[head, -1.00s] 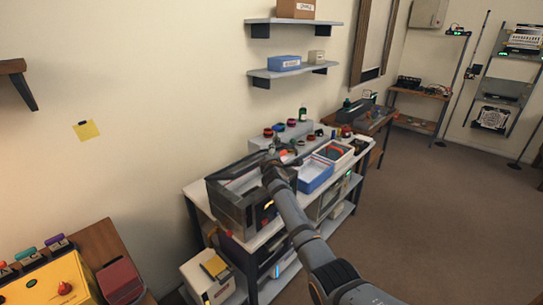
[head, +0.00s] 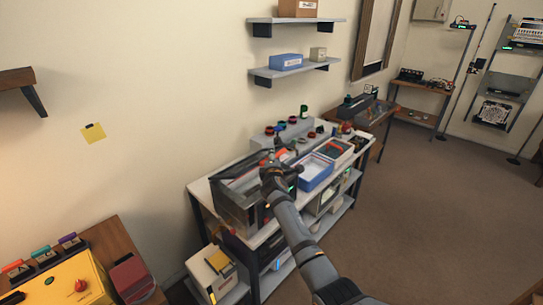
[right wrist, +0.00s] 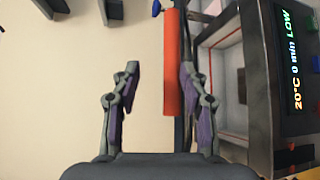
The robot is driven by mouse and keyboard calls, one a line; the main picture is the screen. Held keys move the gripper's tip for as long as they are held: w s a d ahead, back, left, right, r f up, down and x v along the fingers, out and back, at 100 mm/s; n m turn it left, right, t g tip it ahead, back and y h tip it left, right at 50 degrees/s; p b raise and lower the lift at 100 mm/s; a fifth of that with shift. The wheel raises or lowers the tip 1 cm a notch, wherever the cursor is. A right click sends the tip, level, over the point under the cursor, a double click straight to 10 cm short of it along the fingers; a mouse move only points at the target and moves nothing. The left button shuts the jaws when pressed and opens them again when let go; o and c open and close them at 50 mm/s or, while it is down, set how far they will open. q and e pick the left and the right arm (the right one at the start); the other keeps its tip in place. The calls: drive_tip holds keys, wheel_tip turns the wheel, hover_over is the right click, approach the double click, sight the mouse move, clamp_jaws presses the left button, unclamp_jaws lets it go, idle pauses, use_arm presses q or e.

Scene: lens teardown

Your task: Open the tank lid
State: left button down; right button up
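The tank (head: 236,207) is a dark box on the white-topped bench, left of the blue tray. In the right wrist view its display panel (right wrist: 296,62) reads 20°C, 0 min, LOW. An orange-red bar, apparently the lid handle (right wrist: 172,62), stands lengthwise between the fingers of my right gripper (right wrist: 160,75). The fingers are apart, with the bar close to the right finger and a wide gap on the left. In the head view my right gripper (head: 272,164) is over the tank's right end. How far the lid is raised is unclear. My left gripper is not in view.
A blue tray (head: 314,182) and a white-rimmed bin (head: 341,145) stand right of the tank. Bottles and coloured caps line a grey ledge (head: 268,140) behind. Wall shelves (head: 295,70) hang above. A yellow device (head: 62,287) is at lower left. The floor at right is clear.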

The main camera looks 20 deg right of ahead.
drive_tip(key=s+a+r+p, duration=0.3)
drive_tip(key=s+p, duration=0.1)
drive_tip(key=s, duration=0.1)
idle(0.4)
drive_tip(key=shift+w+d+f, duration=0.1)
idle(0.3)
